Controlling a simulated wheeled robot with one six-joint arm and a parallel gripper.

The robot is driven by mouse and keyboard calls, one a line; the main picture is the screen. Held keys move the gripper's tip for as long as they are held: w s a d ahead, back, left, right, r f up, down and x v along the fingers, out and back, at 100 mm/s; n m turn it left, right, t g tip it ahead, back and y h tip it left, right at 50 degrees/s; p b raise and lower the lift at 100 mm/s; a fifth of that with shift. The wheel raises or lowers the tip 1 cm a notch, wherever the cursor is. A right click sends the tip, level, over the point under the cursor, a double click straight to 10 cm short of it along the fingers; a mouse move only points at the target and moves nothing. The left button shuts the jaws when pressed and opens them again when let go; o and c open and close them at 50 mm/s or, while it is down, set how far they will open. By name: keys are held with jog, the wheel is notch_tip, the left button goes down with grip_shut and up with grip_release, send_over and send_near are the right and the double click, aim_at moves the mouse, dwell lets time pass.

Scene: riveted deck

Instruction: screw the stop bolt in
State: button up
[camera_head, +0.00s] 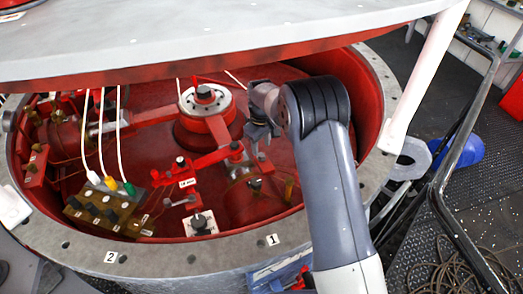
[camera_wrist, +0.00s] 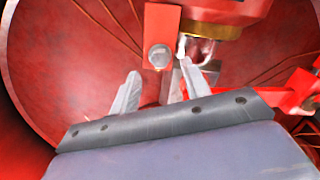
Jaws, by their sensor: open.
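My gripper (camera_head: 261,143) hangs inside the red round housing, right of the central hub. In the wrist view its two pale fingers (camera_wrist: 157,84) are spread apart, with nothing seen held between them. Beyond the fingertips, a round silver bolt head (camera_wrist: 159,56) sits in a red block (camera_wrist: 160,22); it may be the stop bolt, but I cannot tell for certain. How far it is threaded in does not show. A pale metal fitting (camera_wrist: 209,68) lies just right of the right finger. In the head view the gripper and arm cover part of this area.
A grey flanged rim (camera_head: 190,258) rings the housing, and a heavy grey lid (camera_head: 215,35) overhangs it. The hub (camera_head: 206,101), a red lever (camera_head: 205,161) and a terminal block with cables (camera_head: 107,208) crowd the inside. A white post (camera_head: 422,80) stands at right.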

aim_at(261, 154)
jog(key=shift+f, duration=1.85)
jog(key=shift+c, duration=0.6)
grip_shut()
jog(key=shift+m, duration=0.4)
jog(key=m+b, duration=0.1)
jog(key=m, duration=0.2)
jog(key=shift+b, duration=0.35)
jog(key=m+b, duration=0.1)
jog(key=m, duration=0.4)
jog(key=shift+m, duration=0.4)
jog(key=shift+r, duration=0.1)
